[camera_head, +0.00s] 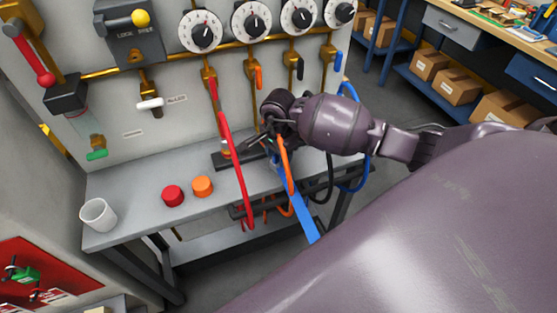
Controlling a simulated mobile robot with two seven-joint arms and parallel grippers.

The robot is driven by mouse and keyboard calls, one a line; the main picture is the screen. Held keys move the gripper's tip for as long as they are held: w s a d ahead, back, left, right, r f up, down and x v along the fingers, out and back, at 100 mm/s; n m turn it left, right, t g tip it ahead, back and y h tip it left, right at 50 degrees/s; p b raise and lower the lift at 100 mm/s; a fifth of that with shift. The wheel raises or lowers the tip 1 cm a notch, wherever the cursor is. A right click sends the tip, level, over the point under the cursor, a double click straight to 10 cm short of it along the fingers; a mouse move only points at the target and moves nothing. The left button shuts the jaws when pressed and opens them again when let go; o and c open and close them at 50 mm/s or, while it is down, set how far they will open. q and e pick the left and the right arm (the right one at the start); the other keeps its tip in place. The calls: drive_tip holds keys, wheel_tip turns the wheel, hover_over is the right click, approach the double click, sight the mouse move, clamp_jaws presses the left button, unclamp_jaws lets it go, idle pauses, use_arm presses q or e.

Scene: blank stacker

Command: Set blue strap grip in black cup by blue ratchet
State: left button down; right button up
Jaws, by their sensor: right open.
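My right gripper (268,138) is open, at the far side of the grey bench by the wall panel. Its arm reaches in from the right, and its fingers are small and partly dark against the hoses. A flat blue strap (308,222) slants down past the bench's front edge, below the gripper; its upper end is hidden behind an orange hose. I cannot tell whether the gripper touches it. A blue hose (352,184) curves behind my wrist. I cannot make out a black cup or a blue ratchet. My left gripper is not in view.
A white cup (98,214) stands at the left end of the bench (140,187). A red cap (173,196) and an orange cap (202,186) sit nearby. Red (236,165) and orange hoses hang close to the gripper. Gauges and valves line the panel.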

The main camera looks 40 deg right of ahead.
drive_tip(key=shift+c, duration=0.2)
clamp_jaws()
